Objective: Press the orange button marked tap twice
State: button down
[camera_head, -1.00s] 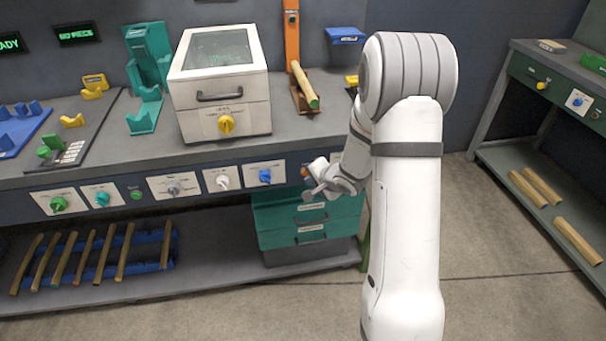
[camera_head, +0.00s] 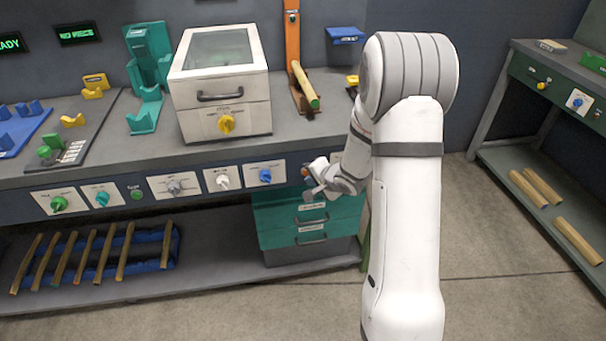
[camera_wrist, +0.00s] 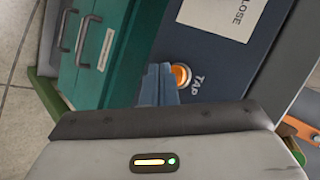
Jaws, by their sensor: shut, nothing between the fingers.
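The orange button (camera_wrist: 180,75) sits in a pale ring on the dark front panel, beside the word TAP, in the wrist view. My gripper (camera_wrist: 169,70) is shut and empty, its blue-grey fingertips right at the button's edge and overlapping part of it in that view. I cannot tell whether they touch it. In the head view, my gripper (camera_head: 308,172) is at the bench's front panel, right of the blue knob, and a small bit of the orange button (camera_head: 305,170) shows beside it.
Teal drawers (camera_head: 308,222) with handles stand below the panel. A blue knob (camera_head: 265,175) and a white knob (camera_head: 223,181) are to the left. A label reading CLOSE (camera_wrist: 225,12) is near the button. The floor at the right (camera_head: 500,270) is clear.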

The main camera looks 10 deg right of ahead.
jog(key=shift+w+r+p, duration=0.1)
jog(key=shift+w+p, duration=0.05)
jog(key=shift+p, duration=0.2)
jog(key=shift+w, duration=0.25)
jog(key=shift+w+p, duration=0.4)
jog(key=shift+p, duration=0.25)
dwell(0.7)
jog(key=shift+s, duration=0.85)
jog(key=s, duration=0.5)
